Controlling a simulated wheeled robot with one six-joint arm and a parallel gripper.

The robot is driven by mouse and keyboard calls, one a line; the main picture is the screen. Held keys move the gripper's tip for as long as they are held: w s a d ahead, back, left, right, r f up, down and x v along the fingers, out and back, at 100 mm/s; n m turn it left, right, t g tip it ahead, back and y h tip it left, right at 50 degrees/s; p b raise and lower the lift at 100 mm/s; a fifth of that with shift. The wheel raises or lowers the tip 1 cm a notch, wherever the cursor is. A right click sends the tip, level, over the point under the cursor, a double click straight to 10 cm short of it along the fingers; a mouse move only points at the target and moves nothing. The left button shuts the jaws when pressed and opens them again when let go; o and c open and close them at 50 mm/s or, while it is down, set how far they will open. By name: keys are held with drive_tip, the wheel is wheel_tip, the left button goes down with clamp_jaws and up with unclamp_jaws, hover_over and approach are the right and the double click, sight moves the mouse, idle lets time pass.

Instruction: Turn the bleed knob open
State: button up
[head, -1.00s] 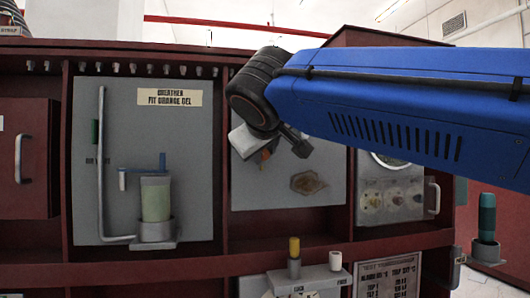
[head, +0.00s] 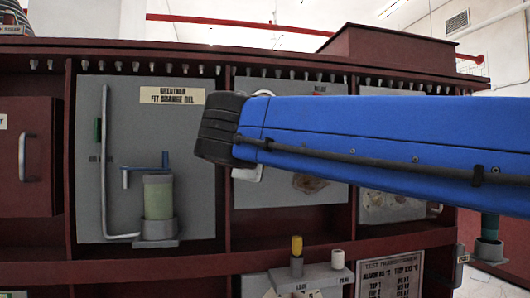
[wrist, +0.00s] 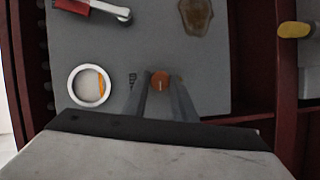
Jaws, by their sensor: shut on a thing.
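The bleed knob, a small round orange knob (wrist: 160,78) with a short pale mark on its face, is on a grey panel in the wrist view. My gripper (wrist: 160,88) has its two grey fingers on either side of the knob and is shut on it. In the head view my blue arm hides the knob and the gripper. The grey panel (head: 262,212) shows below the arm there.
The wrist view shows a white-rimmed round window (wrist: 90,85) with orange inside, a red-handled lever (wrist: 95,9), an amber stain (wrist: 196,14) and a yellow cylinder (wrist: 294,30). The breather cylinder (head: 158,198) stands left of my arm.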

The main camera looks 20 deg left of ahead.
drive_tip(key=shift+f+n, duration=0.15)
drive_tip(key=shift+n, duration=0.15)
drive_tip(key=o, duration=1)
drive_tip(key=shift+o, duration=0.2)
drive_tip(key=v, duration=1.7)
drive_tip(key=shift+s+a, duration=0.15)
drive_tip(key=shift+s, duration=0.1)
